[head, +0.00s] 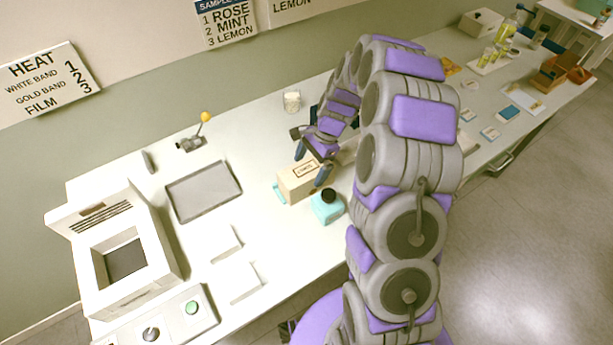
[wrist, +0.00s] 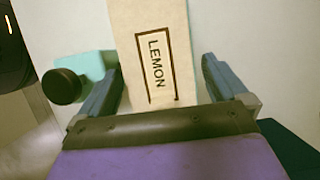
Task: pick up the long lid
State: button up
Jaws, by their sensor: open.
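A long beige box-shaped piece marked LEMON (head: 297,184) lies on the white table and appears to be the long lid. It also fills the middle of the wrist view (wrist: 152,22). I cannot tell whether it is separate from a body underneath. My gripper (head: 311,164) is open over it, with its blue-grey fingers apart. In the wrist view, my gripper (wrist: 160,66) has one finger on each side of the beige piece, with a visible gap at the right. Contact is not clear at the left.
A teal bottle with a black cap (head: 327,206) stands close in front of the beige piece, near the left finger in the wrist view (wrist: 97,66). A grey tray (head: 203,191) and a white machine (head: 120,258) are at left. A white jar (head: 292,101) stands behind.

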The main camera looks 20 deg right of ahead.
jog(key=x, duration=0.3)
jog(key=shift+a+b, duration=0.1)
jog(key=shift+b, duration=0.2)
jog(key=c, duration=0.9)
jog(key=shift+c, duration=0.2)
jog(key=shift+r, duration=0.15)
